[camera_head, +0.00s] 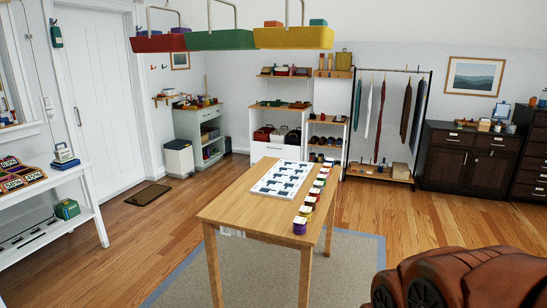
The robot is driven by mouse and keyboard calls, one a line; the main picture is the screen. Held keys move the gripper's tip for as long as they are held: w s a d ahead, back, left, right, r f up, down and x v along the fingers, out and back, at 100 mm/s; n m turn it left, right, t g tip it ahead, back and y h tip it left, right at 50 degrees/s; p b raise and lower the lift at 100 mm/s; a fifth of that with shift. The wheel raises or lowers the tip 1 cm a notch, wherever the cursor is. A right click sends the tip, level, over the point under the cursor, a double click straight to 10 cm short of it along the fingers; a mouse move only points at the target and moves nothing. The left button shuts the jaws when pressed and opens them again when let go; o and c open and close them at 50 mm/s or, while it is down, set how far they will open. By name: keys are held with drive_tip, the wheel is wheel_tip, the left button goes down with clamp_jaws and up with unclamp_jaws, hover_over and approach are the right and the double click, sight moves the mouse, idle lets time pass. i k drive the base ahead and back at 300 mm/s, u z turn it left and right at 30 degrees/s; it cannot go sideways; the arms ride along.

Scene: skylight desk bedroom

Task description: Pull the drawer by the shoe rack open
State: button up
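A white cabinet (252,122) stands against the far wall, with open compartments holding dark, red and pale bins. Below them is a white drawer front (266,152), which looks shut; its handle is too small to make out clearly. The shoe rack (345,133), a narrow white shelf unit with wooden shelves, stands just right of the cabinet. Shoes show as small dark shapes on its lower shelf. The table partly hides the bottom of both. My gripper is not in view.
A wooden table (225,211) with a white patterned board and several small colored jars stands between me and the cabinet. A grey rug (355,262) lies under it. Red, green and yellow trays (292,38) hang overhead. Wooden floor (140,235) is clear left of the table.

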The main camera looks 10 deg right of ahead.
sight(259, 149)
drive_tip(key=z, duration=0.5)
drive_tip(key=k, duration=0.6)
drive_tip(key=z, duration=0.6)
drive_tip(key=i, duration=2.65)
drive_tip(key=u, duration=0.2)
drive_tip(key=i, duration=1.75)
drive_tip(key=u, duration=0.25)
drive_tip(key=i, duration=1.8)
drive_tip(key=u, duration=0.6)
drive_tip(key=i, duration=1.95)
drive_tip(key=u, duration=1.25)
drive_tip(key=i, duration=1.95)
drive_tip(key=u, duration=0.6)
drive_tip(key=i, duration=0.4)
drive_tip(key=u, duration=0.2)
